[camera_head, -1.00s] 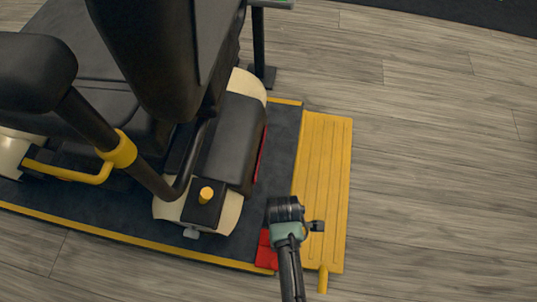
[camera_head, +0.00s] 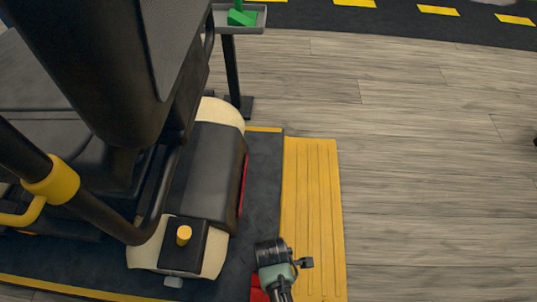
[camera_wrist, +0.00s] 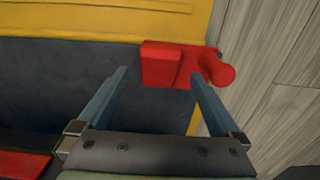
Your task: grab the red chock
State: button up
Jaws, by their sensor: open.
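The red chock (camera_wrist: 163,66) lies on the dark mat by the yellow ramp in the wrist view, with a round red knob at its right end. In the head view only a small red part of it (camera_head: 258,294) shows at the bottom edge, mostly hidden by my arm and the frame edge. My gripper (camera_wrist: 158,82) is open and empty, its two blue-grey fingers reaching toward the chock. The chock's block sits ahead of the gap between the fingertips; its knob end lies beyond the right finger. I cannot tell whether they touch.
A scooter with a cream and black rear (camera_head: 205,180) stands on the dark mat (camera_head: 262,190), left of my gripper. The yellow ramp (camera_head: 312,215) borders the mat. A post with a small tray (camera_head: 250,27) holds a green object (camera_head: 238,15).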

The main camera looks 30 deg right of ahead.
aim_at(257, 294)
notch_tip(257, 294, down, 4)
jog(key=b, duration=0.3)
jog(key=shift+w+a+f, duration=0.1)
jog(key=shift+w+a, duration=0.05)
grip_shut()
